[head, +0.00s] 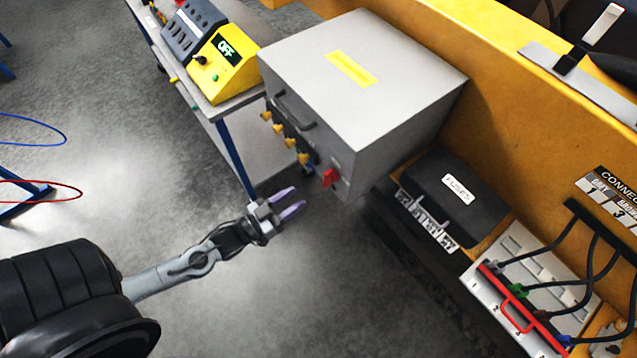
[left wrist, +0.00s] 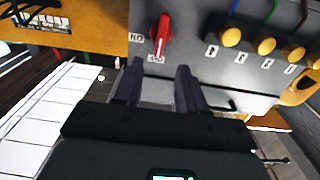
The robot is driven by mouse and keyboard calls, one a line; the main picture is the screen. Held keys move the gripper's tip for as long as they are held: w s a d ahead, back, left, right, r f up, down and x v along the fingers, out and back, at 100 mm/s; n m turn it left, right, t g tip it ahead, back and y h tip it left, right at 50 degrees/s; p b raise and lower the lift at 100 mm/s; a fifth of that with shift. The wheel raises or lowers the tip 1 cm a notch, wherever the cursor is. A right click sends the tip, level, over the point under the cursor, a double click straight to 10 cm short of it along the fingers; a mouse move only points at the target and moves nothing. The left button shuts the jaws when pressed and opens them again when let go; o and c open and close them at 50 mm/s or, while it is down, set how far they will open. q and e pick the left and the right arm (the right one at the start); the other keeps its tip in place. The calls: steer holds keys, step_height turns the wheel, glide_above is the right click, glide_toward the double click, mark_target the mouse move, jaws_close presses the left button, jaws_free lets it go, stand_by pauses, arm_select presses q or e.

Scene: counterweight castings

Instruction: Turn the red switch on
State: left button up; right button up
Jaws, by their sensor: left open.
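The red switch (head: 330,177) is on the front face of a grey metal box (head: 365,80), at its lower right corner in the head view. In the left wrist view the red switch (left wrist: 161,36) shows as a rotary handle on a plate with lettering, partly readable as "NO". My left gripper (head: 289,203) is open and empty, just in front of and to the left of the switch in the head view. In the left wrist view its two purple fingers (left wrist: 159,75) point toward the switch, which lies beyond and between them, apparently not touched. My right gripper is not seen.
Several yellow knobs (head: 289,138) and a dark handle (head: 296,108) are on the same face. A yellow control box (head: 222,68) reading "OFF" stands on a bench at the left. A black fuse box (head: 455,200) and a cable panel (head: 522,290) lie to the right.

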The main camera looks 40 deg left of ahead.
mark_target(324, 180)
arm_select(q)
steer(key=w, duration=0.3)
steer(key=w+d, duration=0.1)
steer(key=w, duration=0.5)
steer(key=shift+w+d, duration=0.2)
steer(key=shift+d, duration=0.1)
jaws_close()
